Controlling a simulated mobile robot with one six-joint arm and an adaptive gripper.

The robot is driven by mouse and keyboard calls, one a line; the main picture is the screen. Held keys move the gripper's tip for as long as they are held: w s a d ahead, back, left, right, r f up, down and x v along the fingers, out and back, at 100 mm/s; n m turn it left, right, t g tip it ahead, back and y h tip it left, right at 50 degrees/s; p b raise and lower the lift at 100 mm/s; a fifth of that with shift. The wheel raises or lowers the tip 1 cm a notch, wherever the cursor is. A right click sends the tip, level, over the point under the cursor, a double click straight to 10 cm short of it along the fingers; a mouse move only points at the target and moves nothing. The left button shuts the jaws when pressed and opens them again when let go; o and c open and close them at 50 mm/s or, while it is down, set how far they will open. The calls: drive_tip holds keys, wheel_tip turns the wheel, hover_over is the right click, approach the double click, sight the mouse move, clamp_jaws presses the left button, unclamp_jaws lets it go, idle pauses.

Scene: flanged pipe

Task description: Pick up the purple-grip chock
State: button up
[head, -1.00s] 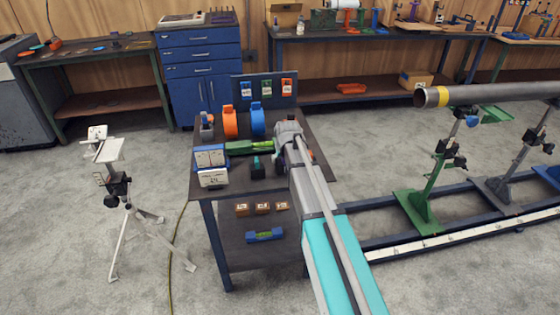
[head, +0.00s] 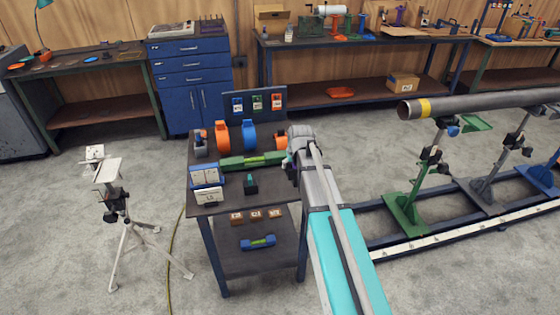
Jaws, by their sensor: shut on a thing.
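My gripper (head: 290,160) is over the right side of the cart top (head: 228,207), seen from behind and largely hidden by my own wrist and arm. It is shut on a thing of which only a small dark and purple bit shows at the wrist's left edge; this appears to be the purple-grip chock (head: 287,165). I cannot tell its full shape or how far it is above the cart top. Another small chock with a dark green grip (head: 251,183) stands on the cart top, left of my gripper and apart from it.
The cart top also holds a green level (head: 240,161), orange (head: 222,136) and blue (head: 249,135) rings, and boxes (head: 206,176) at the left. A steel pipe (head: 470,103) on stands is to the right. A tripod (head: 118,215) stands left on open floor.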

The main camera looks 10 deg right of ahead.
drive_tip(key=s+d+r+p, duration=0.1)
drive_tip(key=s+d+r, duration=0.1)
drive_tip(key=s+d, duration=0.2)
drive_tip(key=shift+r+p, duration=0.25)
drive_tip(key=shift+p, duration=0.15)
idle(0.5)
drive_tip(key=shift+a, duration=0.15)
